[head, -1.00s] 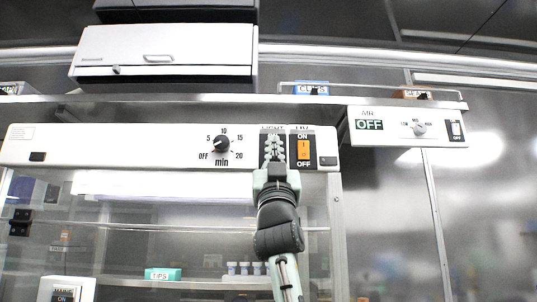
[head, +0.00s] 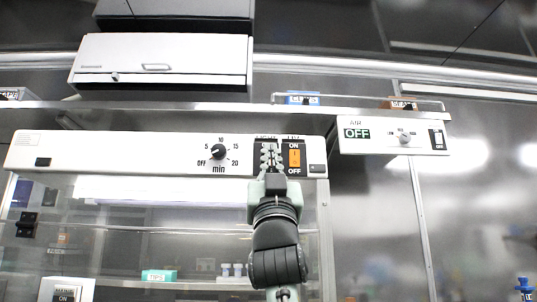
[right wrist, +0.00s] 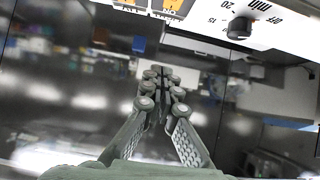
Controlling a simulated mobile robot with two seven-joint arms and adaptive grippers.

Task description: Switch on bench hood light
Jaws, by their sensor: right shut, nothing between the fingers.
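The bench hood's white control panel (head: 100,152) spans the head view, with a black timer dial (head: 218,152) and a dark switch plate at its right. On the plate, an orange rocker (head: 294,157) sits between ON and OFF under a partly readable UV label. My right gripper (head: 269,152) is shut and empty, in front of the switch position left of it, and hides that switch. In the right wrist view the shut fingertips (right wrist: 162,76) point toward the panel; orange rockers (right wrist: 172,5) show at the top edge. I cannot tell whether the fingers touch the panel. My left gripper is out of view.
At the right is an AIR panel (head: 375,142) with an OFF display. A glass sash (head: 200,215) hangs below the hood panel; a teal TIPS box (head: 159,276) shows behind it. A white box with an ON label (head: 67,289) is at lower left.

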